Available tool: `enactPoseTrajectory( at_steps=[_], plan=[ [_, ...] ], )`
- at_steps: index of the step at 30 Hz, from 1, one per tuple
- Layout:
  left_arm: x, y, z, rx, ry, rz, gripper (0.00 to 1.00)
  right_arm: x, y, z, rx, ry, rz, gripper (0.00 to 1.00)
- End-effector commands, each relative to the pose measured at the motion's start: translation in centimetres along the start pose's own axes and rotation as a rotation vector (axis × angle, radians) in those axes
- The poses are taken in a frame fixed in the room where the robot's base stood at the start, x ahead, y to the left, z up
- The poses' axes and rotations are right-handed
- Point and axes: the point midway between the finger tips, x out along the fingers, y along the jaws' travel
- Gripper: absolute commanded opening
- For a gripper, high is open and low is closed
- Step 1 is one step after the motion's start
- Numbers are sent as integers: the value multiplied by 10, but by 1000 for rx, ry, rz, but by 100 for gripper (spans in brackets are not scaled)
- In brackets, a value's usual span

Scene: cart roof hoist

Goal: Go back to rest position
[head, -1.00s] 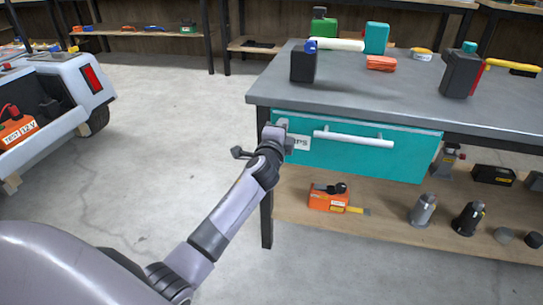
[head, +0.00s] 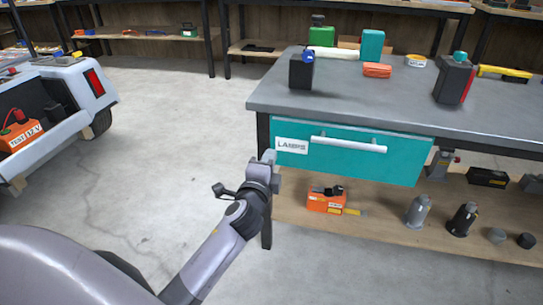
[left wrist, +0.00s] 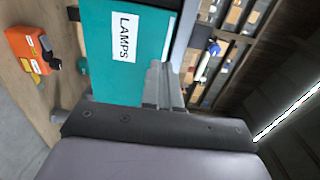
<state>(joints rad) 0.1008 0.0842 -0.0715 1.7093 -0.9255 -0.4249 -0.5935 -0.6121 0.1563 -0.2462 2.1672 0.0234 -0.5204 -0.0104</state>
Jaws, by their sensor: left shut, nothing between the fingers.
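My left gripper (head: 270,158) is in the head view, in front of the left end of the teal drawer (head: 400,160) labelled LAMPS. It is shut and empty, just below and left of the label. In the left wrist view my left gripper (left wrist: 158,88) shows its fingers together over the drawer front (left wrist: 100,75). I cannot tell whether the fingertips touch the drawer. The drawer has a white bar handle (head: 348,145) and looks shut under the workbench top. My right gripper is not in view.
The grey workbench (head: 370,108) bears bottles and boxes. Its lower shelf (head: 385,226) holds an orange box (head: 325,200) and several dark canisters. A cart (head: 55,115) with an orange battery (head: 20,132) stands at the left. The floor (head: 180,130) between cart and bench is clear.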

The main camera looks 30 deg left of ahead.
Motion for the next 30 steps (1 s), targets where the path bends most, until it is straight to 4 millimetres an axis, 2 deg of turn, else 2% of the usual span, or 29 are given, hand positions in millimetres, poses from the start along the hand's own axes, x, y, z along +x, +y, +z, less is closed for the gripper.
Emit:
enactPoseTrajectory(
  at_steps=[8, 11, 13, 17, 18, 21, 25, 30],
  plan=[
    [-6, 3, 0, -13, 3, 7, 0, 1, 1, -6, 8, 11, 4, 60],
    [-19, 17, -4, -86, 22, 47, 0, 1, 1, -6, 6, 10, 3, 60],
    [-37, 35, -8, -191, 45, 102, 0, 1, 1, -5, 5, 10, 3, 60],
    [-89, 75, -22, -475, 88, 262, 0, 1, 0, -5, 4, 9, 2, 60],
    [-107, 86, -27, -571, 96, 319, 0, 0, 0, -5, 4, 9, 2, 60],
    [-152, 107, -40, -798, 101, 461, 0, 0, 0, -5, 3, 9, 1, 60],
    [-207, 124, -56, -1062, 78, 638, 0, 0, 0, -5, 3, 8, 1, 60],
    [-274, 132, -74, -1367, 13, 856, 0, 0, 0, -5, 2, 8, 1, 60]
  ],
)
